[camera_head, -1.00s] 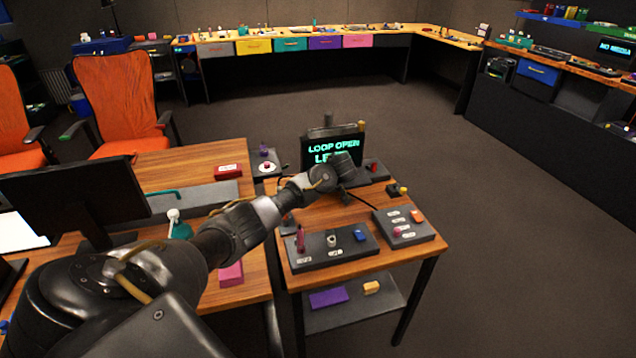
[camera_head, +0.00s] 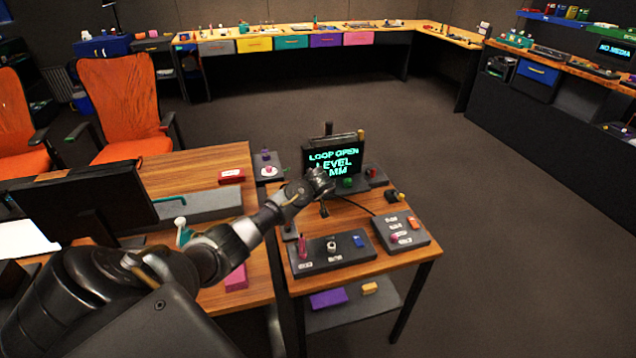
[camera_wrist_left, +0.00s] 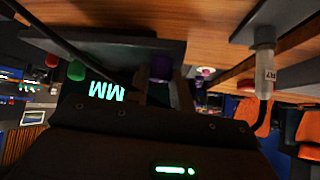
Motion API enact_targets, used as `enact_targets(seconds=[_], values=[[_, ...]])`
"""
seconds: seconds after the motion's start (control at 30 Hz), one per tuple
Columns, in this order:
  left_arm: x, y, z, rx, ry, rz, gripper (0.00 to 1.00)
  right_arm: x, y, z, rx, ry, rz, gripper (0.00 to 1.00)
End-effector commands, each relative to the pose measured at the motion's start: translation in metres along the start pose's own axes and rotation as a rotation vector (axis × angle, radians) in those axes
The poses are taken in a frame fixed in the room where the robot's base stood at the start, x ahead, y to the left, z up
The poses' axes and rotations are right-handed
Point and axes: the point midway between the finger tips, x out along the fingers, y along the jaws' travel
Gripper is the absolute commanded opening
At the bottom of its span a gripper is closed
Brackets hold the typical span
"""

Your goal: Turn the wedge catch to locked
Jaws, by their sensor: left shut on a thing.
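My left gripper (camera_head: 322,190) is in front of the small screen (camera_head: 333,158), over the back part of the wooden side table. In the left wrist view its fingers (camera_wrist_left: 162,88) are closed around a purple piece (camera_wrist_left: 162,68) that stands out from a dark panel. This purple piece may be the wedge catch; its shape and any locked mark are too dark to read. The gripper hides it in the head view. A green knob (camera_head: 348,181) and a red knob (camera_head: 372,171) are beside it; the green knob also shows in the wrist view (camera_wrist_left: 76,70). My right gripper is not in view.
The screen reads "LOOP OPEN LEVEL MM". A dark panel (camera_head: 318,264) with pink, grey and blue controls lies at the table's front. Another panel (camera_head: 405,243) is at right, near a yellow-black part (camera_head: 395,195). A monitor (camera_head: 85,213) stands on the left desk.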

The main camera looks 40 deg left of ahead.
Motion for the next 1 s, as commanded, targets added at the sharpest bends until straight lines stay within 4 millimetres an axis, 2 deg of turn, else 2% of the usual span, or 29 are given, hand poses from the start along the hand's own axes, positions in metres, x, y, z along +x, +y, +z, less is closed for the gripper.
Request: enact_targets(seconds=[0.03, 0.1, 0.4, 0.7, 1.0], values=[[-0.004, -0.002, -0.003, 0.03, -0.005, 0.03, 0.0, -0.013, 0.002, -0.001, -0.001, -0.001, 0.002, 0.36], [-0.004, -0.003, -0.003, 0.076, -0.005, 0.077, 0.0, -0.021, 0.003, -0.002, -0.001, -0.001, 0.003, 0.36], [-0.001, -0.006, -0.002, 0.272, -0.004, 0.273, 0.0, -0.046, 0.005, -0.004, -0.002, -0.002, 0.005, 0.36], [0.002, -0.007, -0.001, 0.423, -0.003, 0.423, 0.0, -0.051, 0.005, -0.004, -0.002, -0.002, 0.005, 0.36], [0.003, -0.008, -0.002, 0.501, -0.002, 0.5, 0.0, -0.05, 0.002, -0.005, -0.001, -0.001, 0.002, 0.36]])
